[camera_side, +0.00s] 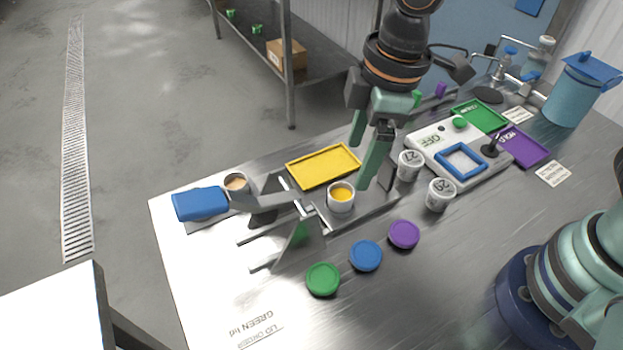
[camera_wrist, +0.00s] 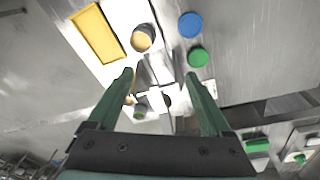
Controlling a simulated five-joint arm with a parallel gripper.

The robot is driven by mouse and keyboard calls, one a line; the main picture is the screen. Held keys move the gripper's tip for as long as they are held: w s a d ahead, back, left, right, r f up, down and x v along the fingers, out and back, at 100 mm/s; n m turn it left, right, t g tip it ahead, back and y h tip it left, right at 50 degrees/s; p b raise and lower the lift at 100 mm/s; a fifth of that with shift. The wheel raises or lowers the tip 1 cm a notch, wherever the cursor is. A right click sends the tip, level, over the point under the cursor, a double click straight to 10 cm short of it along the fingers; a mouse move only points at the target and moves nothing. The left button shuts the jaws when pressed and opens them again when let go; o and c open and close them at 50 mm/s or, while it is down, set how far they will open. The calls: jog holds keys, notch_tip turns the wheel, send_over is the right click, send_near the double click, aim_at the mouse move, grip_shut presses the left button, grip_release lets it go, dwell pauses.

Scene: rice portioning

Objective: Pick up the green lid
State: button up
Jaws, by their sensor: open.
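The green lid (camera_side: 323,279) lies flat on the steel table, nearest the front of a row of three lids. It also shows in the wrist view (camera_wrist: 198,57), just beyond the right fingertip. My gripper (camera_side: 360,166) is open and empty, above the table near the cup with yellow contents (camera_side: 341,197). In the side view the green lid is apart from it, to the lower left. In the wrist view the fingers (camera_wrist: 160,75) are spread wide with nothing between their tips touching them.
A blue lid (camera_side: 365,256) and a purple lid (camera_side: 404,234) lie beside the green one. A yellow tray (camera_side: 323,167), two white cups (camera_side: 440,195) and a white scale (camera_side: 432,148) stand behind.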

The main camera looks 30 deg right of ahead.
aim_at(324, 276)
jog(key=s+a+f+n+g+h, duration=0.1)
jog(key=s+a+f+n, duration=0.45)
jog(key=a, duration=0.35)
jog(key=f, duration=1.2)
jog(key=shift+d, duration=0.25)
jog(key=c, duration=1.1)
